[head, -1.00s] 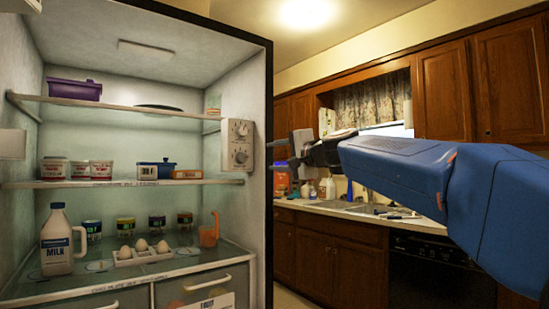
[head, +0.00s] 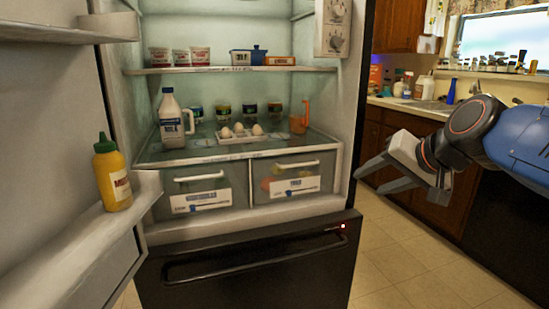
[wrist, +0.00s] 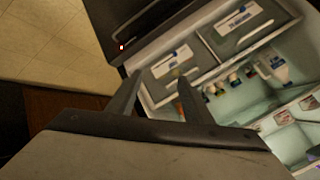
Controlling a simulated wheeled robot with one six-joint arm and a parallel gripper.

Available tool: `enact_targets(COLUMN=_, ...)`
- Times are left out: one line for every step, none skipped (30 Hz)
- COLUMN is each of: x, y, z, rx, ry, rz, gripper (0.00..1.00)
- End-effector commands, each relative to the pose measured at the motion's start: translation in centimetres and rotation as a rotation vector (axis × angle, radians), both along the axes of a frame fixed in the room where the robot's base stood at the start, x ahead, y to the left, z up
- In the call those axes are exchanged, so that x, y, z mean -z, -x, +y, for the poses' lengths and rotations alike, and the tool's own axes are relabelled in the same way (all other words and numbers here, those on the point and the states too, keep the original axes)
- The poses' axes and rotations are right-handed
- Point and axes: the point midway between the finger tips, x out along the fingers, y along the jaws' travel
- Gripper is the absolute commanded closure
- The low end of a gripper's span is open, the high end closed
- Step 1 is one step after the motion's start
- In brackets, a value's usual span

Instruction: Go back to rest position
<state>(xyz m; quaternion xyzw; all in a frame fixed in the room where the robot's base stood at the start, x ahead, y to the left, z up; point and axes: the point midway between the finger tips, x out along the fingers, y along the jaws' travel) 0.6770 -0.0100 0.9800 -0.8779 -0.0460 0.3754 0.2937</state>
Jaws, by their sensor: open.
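My gripper (head: 374,178) is open and empty, in the air in front of the right edge of the open fridge in the head view. My blue arm reaches in from the right. In the wrist view the two fingers of my gripper (wrist: 155,95) are apart with nothing between them, and the fridge drawers (wrist: 205,45) show beyond them, tilted. The fridge (head: 240,160) stands open, its shelves and drawers in plain view.
The open fridge door (head: 60,130) is at left, with a mustard bottle (head: 112,175) on its shelf. A milk jug (head: 176,120), eggs (head: 240,132) and an orange cup (head: 299,122) stand on the lower shelf. The sink counter (head: 415,103) is behind my arm. The floor (head: 400,265) below my gripper is clear.

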Motion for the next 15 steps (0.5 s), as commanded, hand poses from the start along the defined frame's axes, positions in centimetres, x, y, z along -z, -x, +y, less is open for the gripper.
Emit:
enact_targets(x=2.5, y=2.1, z=-0.2, rx=-0.026, ry=0.056, rz=0.033, gripper=0.54)
enact_targets(x=3.9, y=3.2, z=-0.4, rx=-0.041, ry=0.090, rz=0.053, gripper=0.54)
enact_targets(x=5.9, y=4.7, z=-0.7, rx=-0.062, ry=0.136, rz=0.081, gripper=0.54)
enact_targets(x=7.3, y=5.9, z=-0.9, rx=-0.078, ry=0.171, rz=0.102, gripper=0.54)
enact_targets(x=8.7, y=7.1, z=-1.3, rx=-0.093, ry=0.206, rz=0.123, gripper=0.54)
enact_targets(x=10.6, y=8.7, z=-1.7, rx=-0.114, ry=0.251, rz=0.151, gripper=0.54)
enact_targets(x=11.9, y=9.8, z=-2.1, rx=-0.129, ry=0.285, rz=0.172, gripper=0.54)
enact_targets(x=13.2, y=10.9, z=-2.4, rx=-0.144, ry=0.317, rz=0.191, gripper=0.54)
enact_targets(x=14.8, y=12.3, z=-2.9, rx=-0.163, ry=0.358, rz=0.217, gripper=0.54)
enact_targets(x=15.9, y=13.2, z=-3.3, rx=-0.177, ry=0.388, rz=0.234, gripper=0.54)
enact_targets(x=16.9, y=14.1, z=-3.7, rx=-0.189, ry=0.415, rz=0.250, gripper=0.54)
enact_targets(x=18.1, y=15.2, z=-4.2, rx=-0.204, ry=0.448, rz=0.271, gripper=0.54)
enact_targets(x=18.9, y=16.0, z=-4.5, rx=-0.214, ry=0.470, rz=0.284, gripper=0.54)
enact_targets(x=19.5, y=16.6, z=-4.8, rx=-0.222, ry=0.488, rz=0.295, gripper=0.54)
enact_targets(x=20.3, y=17.3, z=-5.2, rx=-0.232, ry=0.510, rz=0.311, gripper=0.54)
